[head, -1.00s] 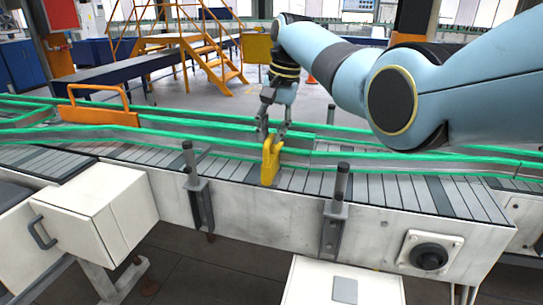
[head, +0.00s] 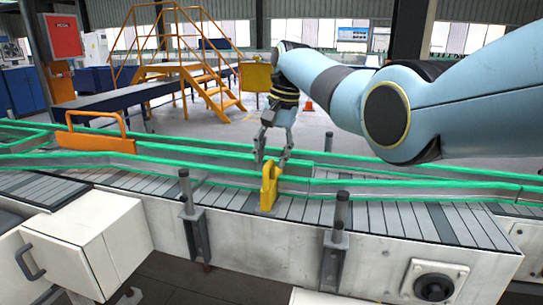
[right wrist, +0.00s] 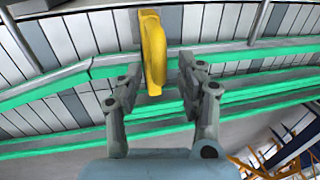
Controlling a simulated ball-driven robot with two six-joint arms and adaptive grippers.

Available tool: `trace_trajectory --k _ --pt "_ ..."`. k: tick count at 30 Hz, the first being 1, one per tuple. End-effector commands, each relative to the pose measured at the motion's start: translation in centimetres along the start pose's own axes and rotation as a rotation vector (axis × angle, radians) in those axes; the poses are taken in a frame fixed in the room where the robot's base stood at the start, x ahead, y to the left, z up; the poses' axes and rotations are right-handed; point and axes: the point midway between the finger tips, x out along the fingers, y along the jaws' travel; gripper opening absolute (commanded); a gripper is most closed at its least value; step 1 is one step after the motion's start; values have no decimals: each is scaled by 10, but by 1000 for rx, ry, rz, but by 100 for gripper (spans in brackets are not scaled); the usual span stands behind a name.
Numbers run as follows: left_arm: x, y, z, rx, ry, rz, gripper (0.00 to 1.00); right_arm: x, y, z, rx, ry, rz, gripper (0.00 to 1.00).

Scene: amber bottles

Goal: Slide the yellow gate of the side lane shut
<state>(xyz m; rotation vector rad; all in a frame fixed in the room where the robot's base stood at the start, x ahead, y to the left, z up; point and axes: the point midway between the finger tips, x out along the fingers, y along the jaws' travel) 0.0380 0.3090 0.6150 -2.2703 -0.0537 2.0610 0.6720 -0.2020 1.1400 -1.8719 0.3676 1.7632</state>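The yellow gate (head: 269,187) is a small upright plate with a handle, standing at the near green rail of the conveyor. It also shows in the right wrist view (right wrist: 153,50). My right gripper (head: 271,158) is above and just behind the gate's top. Its fingers are spread, with the gate's handle end near the gap between them. In the right wrist view my right gripper (right wrist: 158,90) shows a clear space on the right side of the gate; on the left the finger is close, and I cannot tell whether it touches. My left gripper is not in view.
Green guide rails (head: 420,184) run along the roller conveyor (head: 400,215). An orange gate (head: 95,138) stands across the lane at the left. Two dark posts (head: 338,230) rise from the near side. A white box (head: 88,245) stands at front left.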

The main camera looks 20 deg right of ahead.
Motion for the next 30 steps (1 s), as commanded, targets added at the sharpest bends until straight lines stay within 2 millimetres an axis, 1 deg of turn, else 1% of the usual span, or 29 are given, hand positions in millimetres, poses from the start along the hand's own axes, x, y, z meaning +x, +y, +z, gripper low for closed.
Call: trace_trajectory --k 5,12,16,18,21,30 --pt "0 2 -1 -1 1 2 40 -29 0 -1 0 5 -3 38" --pt "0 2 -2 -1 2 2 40 -83 -1 -2 0 5 -3 38" --pt "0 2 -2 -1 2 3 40 -104 0 -1 1 4 -1 38" --pt "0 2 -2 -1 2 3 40 -111 0 -1 1 4 -1 38" --pt "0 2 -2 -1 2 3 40 -116 0 -1 1 3 -1 38" --pt "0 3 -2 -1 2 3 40 -117 0 -1 1 3 -1 38"
